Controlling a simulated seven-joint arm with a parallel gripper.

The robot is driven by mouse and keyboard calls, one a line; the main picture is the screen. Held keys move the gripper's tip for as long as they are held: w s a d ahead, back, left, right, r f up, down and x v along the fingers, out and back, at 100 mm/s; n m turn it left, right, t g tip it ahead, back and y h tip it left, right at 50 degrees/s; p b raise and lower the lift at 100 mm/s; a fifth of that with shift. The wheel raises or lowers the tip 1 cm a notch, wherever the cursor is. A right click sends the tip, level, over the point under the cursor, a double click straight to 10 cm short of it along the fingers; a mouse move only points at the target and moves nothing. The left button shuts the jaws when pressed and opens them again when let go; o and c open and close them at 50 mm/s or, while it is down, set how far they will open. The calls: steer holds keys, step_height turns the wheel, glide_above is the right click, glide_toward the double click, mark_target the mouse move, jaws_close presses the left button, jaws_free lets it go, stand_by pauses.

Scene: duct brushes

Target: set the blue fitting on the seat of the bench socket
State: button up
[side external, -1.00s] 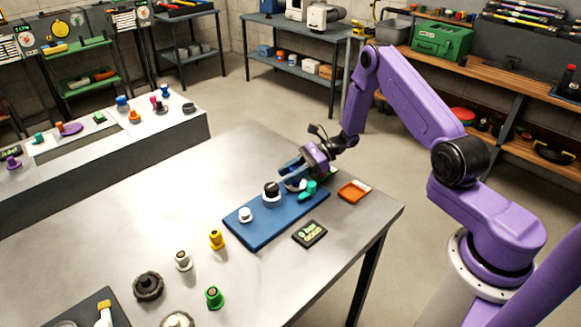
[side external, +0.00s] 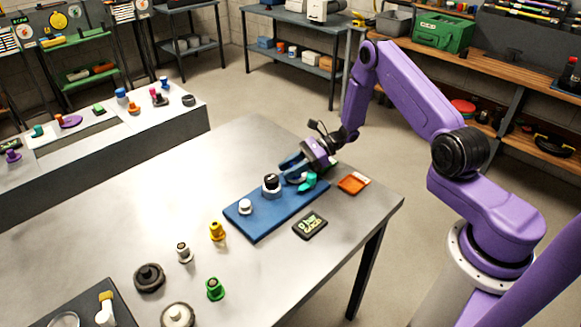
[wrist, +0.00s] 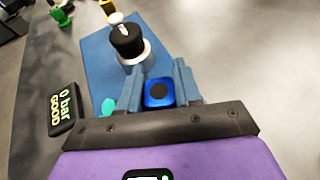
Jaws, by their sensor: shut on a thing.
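The blue fitting (wrist: 158,93) sits between the fingers of my gripper (wrist: 160,88) in the wrist view, with a dark round centre on top. My gripper (side external: 293,170) is shut on it over the far right end of the blue board (side external: 262,222). In the side view the fingers largely hide the fitting. The bench socket cannot be made out clearly; whatever is directly under the fitting is hidden, so I cannot tell whether they touch.
A black cylinder on a pale ring (side external: 271,185), a white knob (side external: 245,206) and a teal part (side external: 309,181) stand close by on the board. A gauge display (side external: 310,226) and an orange tray (side external: 353,184) lie beside it. The table's left-back area is clear.

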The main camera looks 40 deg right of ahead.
steer(key=shift+f, duration=0.25)
steer(key=o, duration=1.1)
steer(key=shift+o, duration=0.2)
steer(key=shift+d, duration=0.1)
steer(key=v, duration=1.7)
steer(key=s+a+r+n+g+h, duration=0.3)
steer(key=s+a+r+n+g, duration=0.15)
steer(key=a+n, duration=0.4)
steer(key=s+a+r+n+g+h, duration=0.2)
steer(key=s+a+r+n+g, duration=0.25)
steer(key=s+a+n, duration=0.35)
steer(key=s+a+r+n+t+h, duration=0.1)
steer(key=s+r+n+t+h, duration=0.1)
steer(key=s+n, duration=0.7)
steer(key=s+a+r+n+t+h, duration=0.2)
steer(key=s+n+h, duration=0.3)
steer(key=s+n, duration=0.4)
steer(key=shift+a+r, duration=0.2)
steer(key=shift+r, duration=0.65)
